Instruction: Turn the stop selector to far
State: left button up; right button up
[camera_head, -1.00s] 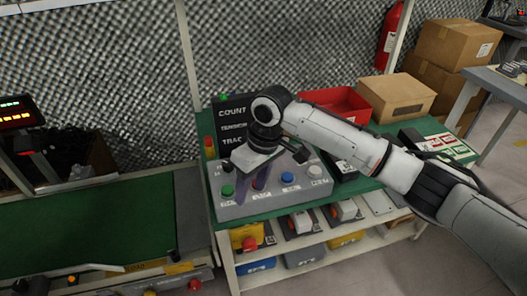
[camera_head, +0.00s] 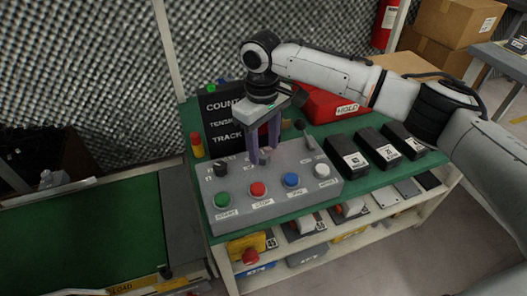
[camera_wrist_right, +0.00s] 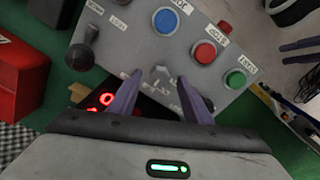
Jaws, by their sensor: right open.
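The grey control panel (camera_head: 330,183) carries a grey selector knob (camera_head: 265,156) in its middle, which I take to be the stop selector; its small labels are unreadable. My right gripper (camera_head: 264,152) points down with its open fingers around this knob. In the right wrist view the knob (camera_wrist_right: 160,78) shows between the purple fingertips (camera_wrist_right: 165,85), with no clear contact. Its pointer direction is hard to tell. Two purple fingers, apparently my left gripper (camera_wrist_right: 303,58), stand apart at that view's right edge.
A black knob (camera_head: 221,168) is left of the selector and a black lever (camera_head: 304,130) right. Green (camera_head: 222,200), red (camera_head: 258,189), blue (camera_head: 291,180) and white (camera_head: 322,170) buttons line the front. A black display (camera_head: 222,132) and a red bin (camera_head: 330,106) stand behind.

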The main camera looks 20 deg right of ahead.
jog(key=shift+f, duration=0.85)
pick_arm(q)
jog(key=shift+w+r, duration=0.1)
jog(key=shift+w, duration=0.15)
pick_arm(e)
jog(key=shift+f, duration=0.1)
jog(key=shift+c, duration=0.4)
